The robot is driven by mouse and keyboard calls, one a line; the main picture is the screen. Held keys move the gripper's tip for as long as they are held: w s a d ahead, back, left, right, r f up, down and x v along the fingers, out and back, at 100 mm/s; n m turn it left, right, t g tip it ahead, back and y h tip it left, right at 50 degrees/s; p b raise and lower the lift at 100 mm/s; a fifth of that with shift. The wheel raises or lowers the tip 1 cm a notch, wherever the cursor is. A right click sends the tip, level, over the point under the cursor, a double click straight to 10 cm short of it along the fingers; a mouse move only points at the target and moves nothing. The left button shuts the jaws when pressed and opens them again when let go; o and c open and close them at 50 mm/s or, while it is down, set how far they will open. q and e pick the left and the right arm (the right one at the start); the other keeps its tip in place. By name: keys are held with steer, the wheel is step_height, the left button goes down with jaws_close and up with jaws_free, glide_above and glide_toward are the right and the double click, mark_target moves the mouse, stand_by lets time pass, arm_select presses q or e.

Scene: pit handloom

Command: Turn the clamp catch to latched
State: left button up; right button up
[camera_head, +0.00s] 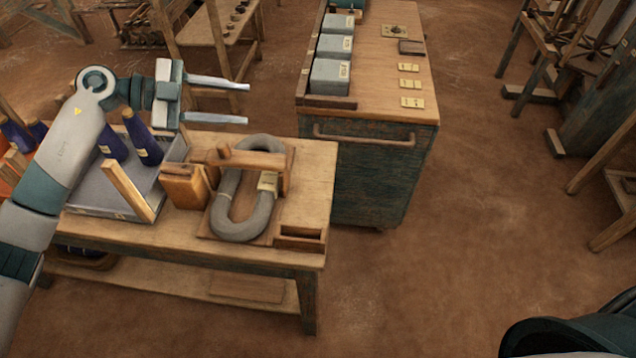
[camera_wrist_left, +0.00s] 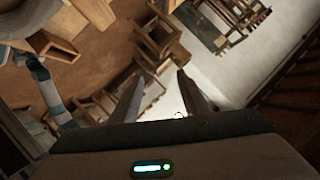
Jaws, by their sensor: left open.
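A wooden clamp bar (camera_head: 247,160) lies across a grey looped hank (camera_head: 238,222) on a wooden board on the work table. A small upright wooden peg (camera_head: 223,149) stands at the bar's left end; it may be the catch, but I cannot tell whether it is latched. My left gripper (camera_head: 247,103) is open and empty, beyond and above the bar, its fingers pointing right and touching nothing. In the left wrist view its two fingers (camera_wrist_left: 158,85) are apart over distant floor and furniture; the clamp is not clearly seen there. My right gripper is out of view.
Dark purple cones (camera_head: 143,140) stand in a grey tray left of the clamp, near my left arm. A wooden block (camera_head: 184,187) sits beside the board. A cabinet (camera_head: 370,170) with grey boxes (camera_head: 331,76) stands right of the table.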

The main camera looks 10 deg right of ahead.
mark_target(184, 167)
arm_select(q)
steer(key=w+a+r+n+y, duration=0.1)
steer(key=a+y, duration=0.4)
steer(key=a, duration=0.5)
steer(key=w+a+r+n+g+y, duration=0.1)
steer(key=a+y, duration=0.4)
steer(key=a, duration=0.6)
steer(key=shift+w+a+n, duration=0.2)
steer(key=shift+w+n, duration=0.25)
steer(key=shift+n, duration=0.55)
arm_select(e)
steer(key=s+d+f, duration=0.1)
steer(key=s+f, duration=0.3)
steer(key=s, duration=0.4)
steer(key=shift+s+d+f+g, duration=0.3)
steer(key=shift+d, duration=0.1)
arm_select(q)
steer(key=shift+d+f, duration=0.1)
steer(key=shift+f, duration=0.1)
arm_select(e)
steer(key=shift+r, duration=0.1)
